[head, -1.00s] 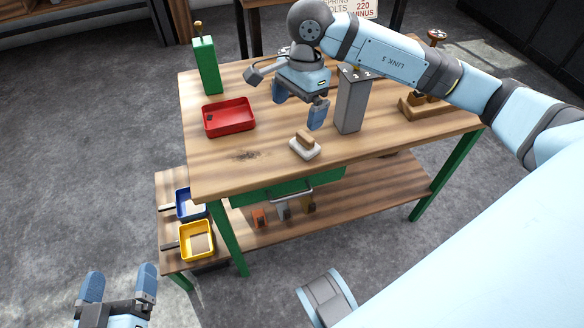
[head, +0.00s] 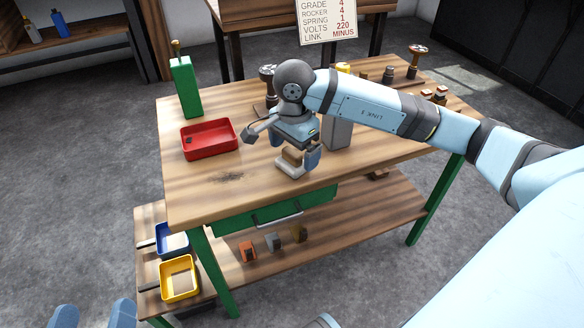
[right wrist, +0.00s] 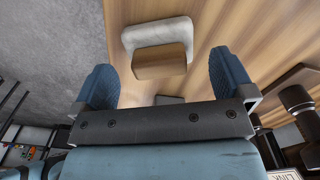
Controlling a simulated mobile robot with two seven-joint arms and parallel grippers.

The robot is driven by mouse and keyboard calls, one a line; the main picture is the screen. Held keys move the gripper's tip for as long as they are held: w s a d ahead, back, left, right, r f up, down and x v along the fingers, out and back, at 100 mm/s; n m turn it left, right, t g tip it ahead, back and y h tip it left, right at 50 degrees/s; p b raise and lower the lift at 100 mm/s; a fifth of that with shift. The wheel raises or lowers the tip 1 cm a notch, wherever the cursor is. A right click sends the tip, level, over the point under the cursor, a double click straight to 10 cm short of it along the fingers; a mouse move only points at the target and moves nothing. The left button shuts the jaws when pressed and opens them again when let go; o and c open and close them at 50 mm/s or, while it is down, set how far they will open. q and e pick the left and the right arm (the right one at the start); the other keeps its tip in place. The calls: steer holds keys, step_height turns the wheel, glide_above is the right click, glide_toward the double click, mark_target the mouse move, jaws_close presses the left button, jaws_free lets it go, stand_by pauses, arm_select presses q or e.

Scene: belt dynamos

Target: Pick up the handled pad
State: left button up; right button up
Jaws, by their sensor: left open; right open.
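The handled pad is a pale grey block (head: 292,168) with a wooden handle (head: 292,155), near the front edge of the workbench top (head: 235,190). In the right wrist view its grey base (right wrist: 160,30) and wooden handle (right wrist: 159,62) show clearly. My right gripper (head: 296,155) is open, pointing down over the pad, and partly hides it. In the right wrist view its two fingers stand on either side of the handle, with a gap on each side. How far down they reach is hard to tell. My left gripper (head: 93,314) is open and empty at the bottom left, away from the bench.
A red tray (head: 210,140) and a green bottle-like post (head: 185,88) stand left on the bench. A grey block (head: 338,133) stands close behind my right gripper. Blue (head: 172,240) and yellow (head: 179,277) bins sit on the lower shelf.

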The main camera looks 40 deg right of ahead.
mark_target(294, 150)
step_height(294, 150, down, 3)
steer(key=shift+r+b, duration=0.15)
steer(key=shift+b, duration=0.3)
arm_select(q)
step_height(294, 150, down, 2)
steer(key=shift+d+f+g, duration=0.1)
steer(key=shift+f+g, duration=0.05)
steer(key=shift+g, duration=0.35)
arm_select(e)
steer(key=c, duration=1)
steer(key=shift+r, duration=0.1)
arm_select(q)
step_height(294, 150, up, 6)
steer(key=a+t+p, duration=0.1)
steer(key=t+p, duration=0.1)
steer(key=p, duration=0.4)
steer(key=shift+n+y, duration=0.3)
arm_select(e)
steer(key=shift+r, duration=10)
arm_select(q)
steer(key=shift+s, duration=0.1)
